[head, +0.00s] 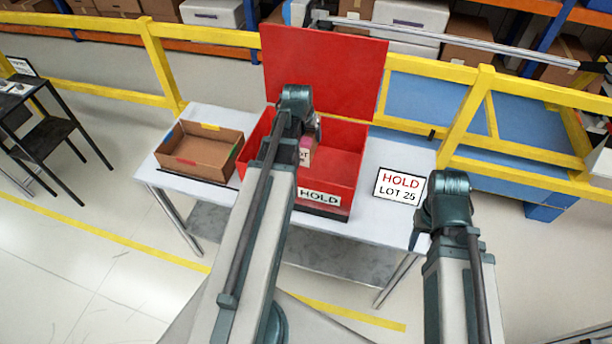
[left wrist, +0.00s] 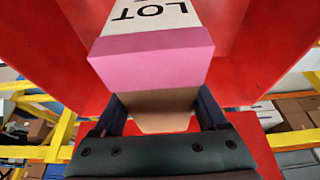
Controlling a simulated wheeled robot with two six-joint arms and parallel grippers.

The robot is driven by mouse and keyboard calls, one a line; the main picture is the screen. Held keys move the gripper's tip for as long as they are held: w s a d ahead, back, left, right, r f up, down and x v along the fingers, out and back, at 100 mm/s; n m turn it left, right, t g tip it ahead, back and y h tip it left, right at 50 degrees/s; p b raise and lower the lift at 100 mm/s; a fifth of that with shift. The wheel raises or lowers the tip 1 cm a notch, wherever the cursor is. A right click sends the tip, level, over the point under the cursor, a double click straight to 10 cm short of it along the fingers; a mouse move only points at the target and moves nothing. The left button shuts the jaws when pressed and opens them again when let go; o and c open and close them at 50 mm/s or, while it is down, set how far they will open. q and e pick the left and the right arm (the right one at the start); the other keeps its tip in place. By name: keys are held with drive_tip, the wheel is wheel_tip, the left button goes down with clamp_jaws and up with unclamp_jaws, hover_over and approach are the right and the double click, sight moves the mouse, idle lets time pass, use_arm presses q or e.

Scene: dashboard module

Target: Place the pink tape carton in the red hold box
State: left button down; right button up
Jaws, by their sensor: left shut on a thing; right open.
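The red hold box (head: 340,165) stands on the table with its red lid up at the back and a HOLD label on its front. The pink tape carton (head: 306,152) is partly hidden by my left arm in the head view and appears within the box opening. In the left wrist view the carton (left wrist: 150,66) has a pink band, a white part marked LOT and a brown end. My left gripper (left wrist: 160,112) is shut on that brown end, with red walls around. I cannot tell whether the carton touches the box floor. My right gripper (head: 421,240) is open, right of the table.
An open brown cardboard tray (head: 200,152) with coloured corner marks stands left of the red box. A yellow rail (head: 458,120) runs behind the white table (head: 160,178).

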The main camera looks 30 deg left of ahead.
sight(303, 142)
use_arm(q)
drive_tip(key=shift+f, duration=0.15)
wheel_tip(303, 142, down, 10)
drive_tip(key=b, duration=1)
unclamp_jaws()
drive_tip(key=p+v, duration=1.1)
drive_tip(key=v, duration=0.1)
drive_tip(key=shift+s, duration=0.1)
drive_tip(key=shift+r, duration=0.2)
